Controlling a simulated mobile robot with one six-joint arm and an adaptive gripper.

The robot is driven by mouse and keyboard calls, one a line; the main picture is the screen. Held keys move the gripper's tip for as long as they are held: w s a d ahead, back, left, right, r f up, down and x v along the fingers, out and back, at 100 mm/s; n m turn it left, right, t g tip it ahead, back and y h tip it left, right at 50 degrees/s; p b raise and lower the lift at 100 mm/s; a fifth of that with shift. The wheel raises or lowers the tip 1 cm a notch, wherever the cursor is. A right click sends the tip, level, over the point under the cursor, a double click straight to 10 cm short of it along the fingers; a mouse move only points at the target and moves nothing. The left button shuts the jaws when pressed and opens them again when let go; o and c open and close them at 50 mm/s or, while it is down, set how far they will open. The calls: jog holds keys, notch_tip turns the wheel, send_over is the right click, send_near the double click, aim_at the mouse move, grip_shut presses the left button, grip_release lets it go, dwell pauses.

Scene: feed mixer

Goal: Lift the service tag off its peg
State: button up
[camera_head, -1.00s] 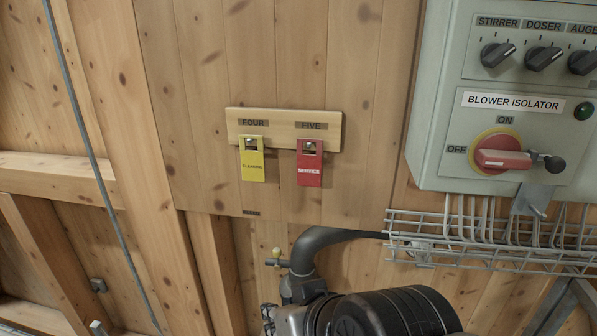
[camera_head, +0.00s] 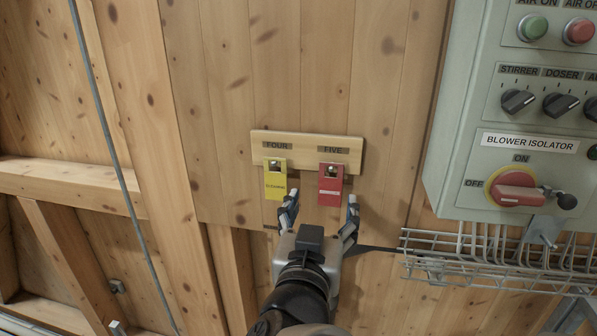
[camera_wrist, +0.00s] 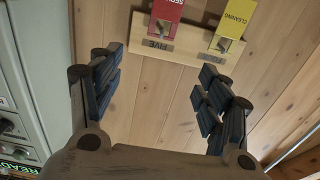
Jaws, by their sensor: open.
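The red service tag (camera_head: 330,186) hangs on a peg under the label FIVE, on the right half of a small wooden board (camera_head: 307,142). In the wrist view the red tag (camera_wrist: 166,14) shows upside down at the top edge, partly cut off, with its peg below it. My gripper (camera_head: 319,207) is open and empty, its fingers pointing up at the wall just below the tags. One finger is below the yellow tag and the other is below and right of the red tag. In the wrist view the tag lies beyond the fingertips (camera_wrist: 158,62), not between them.
A yellow cleaning tag (camera_head: 275,180) hangs on the peg under FOUR, left of the red tag. A grey control box (camera_head: 470,130) with a red isolator switch (camera_head: 517,191) stands out at the right. A wire cable tray (camera_head: 480,255) runs below it. Bare wall lies above the board.

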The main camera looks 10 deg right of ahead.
aim_at(331, 167)
jog(key=p+x, duration=0.7)
jog(key=x, duration=0.9)
jog(key=shift+w+f, duration=0.1)
jog(key=shift+c, duration=0.6)
jog(key=c, duration=1)
jog(key=shift+p, duration=0.3)
jog(key=shift+r, duration=0.75)
